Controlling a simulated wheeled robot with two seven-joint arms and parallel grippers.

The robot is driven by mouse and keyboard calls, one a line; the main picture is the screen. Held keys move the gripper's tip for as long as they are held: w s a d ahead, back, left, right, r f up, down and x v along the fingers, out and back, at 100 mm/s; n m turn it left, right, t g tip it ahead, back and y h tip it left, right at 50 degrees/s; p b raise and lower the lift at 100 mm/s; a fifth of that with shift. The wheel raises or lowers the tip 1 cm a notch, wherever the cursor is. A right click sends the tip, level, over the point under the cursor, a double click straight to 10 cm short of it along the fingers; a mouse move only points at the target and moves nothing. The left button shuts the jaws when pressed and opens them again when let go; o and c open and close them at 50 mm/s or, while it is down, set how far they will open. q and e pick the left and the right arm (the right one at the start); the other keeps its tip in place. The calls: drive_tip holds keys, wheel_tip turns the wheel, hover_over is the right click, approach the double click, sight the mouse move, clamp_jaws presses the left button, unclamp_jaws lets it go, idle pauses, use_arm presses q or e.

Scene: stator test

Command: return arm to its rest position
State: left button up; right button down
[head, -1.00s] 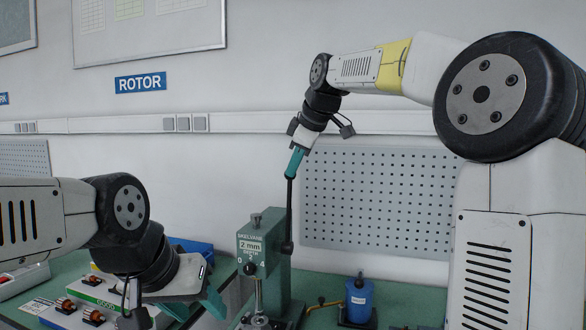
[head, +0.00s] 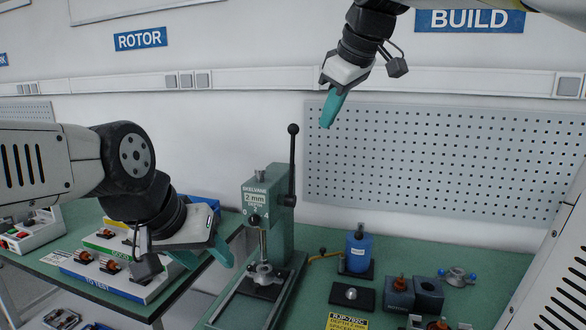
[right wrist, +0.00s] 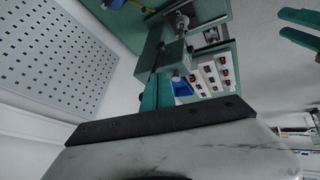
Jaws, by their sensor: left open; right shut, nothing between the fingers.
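My right gripper (head: 328,110) is shut and empty, raised in front of the wall, up and to the right of the green press. Its teal fingers also show in the right wrist view (right wrist: 158,92). My left gripper (head: 207,254) is open and empty, over the right end of the rotor trays at the left bench. The green press (head: 262,215) with its "2 mm" label stands mid-bench. Its black lever (head: 292,165) points upright, clear of both grippers. The press also shows beyond the fingers in the right wrist view (right wrist: 176,55).
Dark blocks (head: 428,297) and a small part with blue ends (head: 457,276) lie further right. A tray of rotors (head: 110,275) is at left. A perforated panel (head: 440,160) hangs behind. The air around the right gripper is clear.

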drive_tip(key=s+d+f+m, duration=0.3)
drive_tip(key=s+f+m, duration=0.2)
drive_tip(key=s+f, duration=0.3)
drive_tip(key=s+d+f+m, duration=0.3)
drive_tip(key=s+f+m, duration=0.2)
drive_tip(key=s+f, duration=0.4)
wheel_tip(320, 180, down, 5)
drive_tip(key=shift+d+r+h, duration=0.2)
drive_tip(key=shift+h, duration=0.1)
